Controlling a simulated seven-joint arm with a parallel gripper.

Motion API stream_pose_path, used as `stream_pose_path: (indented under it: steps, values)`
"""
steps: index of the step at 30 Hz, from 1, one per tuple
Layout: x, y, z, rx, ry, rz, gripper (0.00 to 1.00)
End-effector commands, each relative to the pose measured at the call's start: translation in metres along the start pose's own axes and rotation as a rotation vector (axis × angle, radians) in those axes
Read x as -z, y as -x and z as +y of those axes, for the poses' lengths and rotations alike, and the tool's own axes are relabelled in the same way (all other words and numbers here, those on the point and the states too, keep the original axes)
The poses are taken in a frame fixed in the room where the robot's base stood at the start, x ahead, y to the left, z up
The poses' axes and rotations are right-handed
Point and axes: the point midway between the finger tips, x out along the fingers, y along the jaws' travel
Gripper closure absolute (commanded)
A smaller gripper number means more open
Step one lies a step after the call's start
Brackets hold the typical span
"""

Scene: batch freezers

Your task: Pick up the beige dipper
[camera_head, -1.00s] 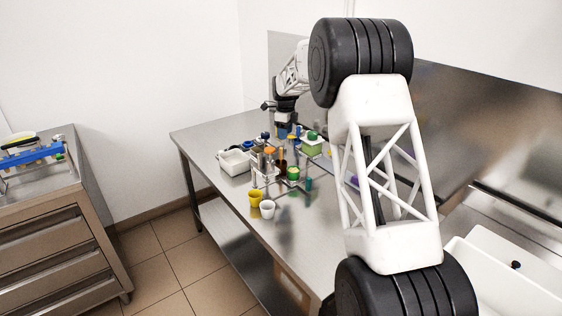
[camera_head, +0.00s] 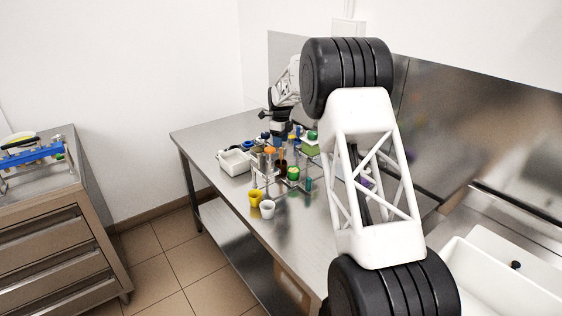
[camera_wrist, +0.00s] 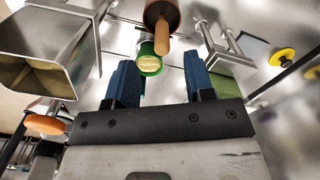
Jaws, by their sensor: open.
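My gripper (camera_wrist: 160,66) is open, with two blue fingers apart at the bottom of the wrist view. Beyond the fingertips is a green cup (camera_wrist: 148,66) with a pale beige inside. Just above it is a brown cup-like piece with a tan handle (camera_wrist: 161,37), which reaches down towards the gap between the fingers. I cannot tell for sure which of these is the beige dipper. Nothing is seen held. In the head view my gripper (camera_head: 279,130) is at the far end of the crowded group, small and partly hidden by the objects around it.
A metal square container (camera_wrist: 35,50) and an orange round top (camera_wrist: 45,125) are close on the left of the wrist view. A yellow cup (camera_head: 255,199) and a white cup (camera_head: 267,209) stand at the near edge. A white tray (camera_head: 234,163) is to the left.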

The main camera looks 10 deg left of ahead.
Motion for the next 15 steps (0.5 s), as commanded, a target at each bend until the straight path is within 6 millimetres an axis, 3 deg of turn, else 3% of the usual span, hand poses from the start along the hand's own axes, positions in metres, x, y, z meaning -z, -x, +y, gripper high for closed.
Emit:
stream_pose_path:
  steps: [15]
  values:
    - [-0.0001,-0.0068,-0.0004,0.001,0.000,-0.001,0.51]
